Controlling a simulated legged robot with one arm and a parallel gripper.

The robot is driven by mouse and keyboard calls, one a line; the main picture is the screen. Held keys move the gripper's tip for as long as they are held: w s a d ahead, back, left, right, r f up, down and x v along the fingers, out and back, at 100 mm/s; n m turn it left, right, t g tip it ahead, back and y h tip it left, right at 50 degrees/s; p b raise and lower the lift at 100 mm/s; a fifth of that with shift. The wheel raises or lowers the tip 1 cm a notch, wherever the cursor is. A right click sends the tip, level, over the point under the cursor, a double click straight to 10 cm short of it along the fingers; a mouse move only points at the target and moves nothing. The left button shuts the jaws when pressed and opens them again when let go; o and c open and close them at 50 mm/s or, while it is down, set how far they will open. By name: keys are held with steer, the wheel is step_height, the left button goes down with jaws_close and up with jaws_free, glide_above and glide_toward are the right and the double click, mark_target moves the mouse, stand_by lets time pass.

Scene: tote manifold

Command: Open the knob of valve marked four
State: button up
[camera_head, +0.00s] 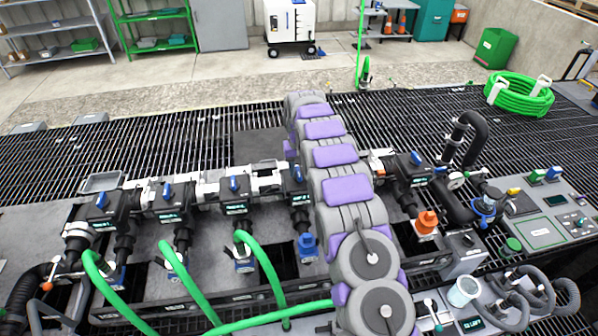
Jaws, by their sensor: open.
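A row of black valve units with blue knobs runs across the manifold. Their small displays are too blurred for me to read a four with certainty. One valve (297,181) sits right beside the left edge of my arm, with its blue knob (297,172) on top and a blue fitting (307,246) below it. Other valves stand to its left (235,191), (169,202), (101,206). Another valve (412,166) is right of my arm, above an orange fitting (427,222). My grey and purple arm crosses the middle of the view. My gripper is not visible.
Green hoses (262,262) curve from the left fittings toward the front. A control panel (545,225) and black pipes (470,135) are at right. A coiled green hose (522,97) lies on the grating. The grating behind the manifold is mostly clear.

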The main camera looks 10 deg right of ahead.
steer(key=shift+a+f, duration=0.1)
steer(key=shift+f, duration=0.25)
steer(key=shift+a, duration=0.1)
jaws_close()
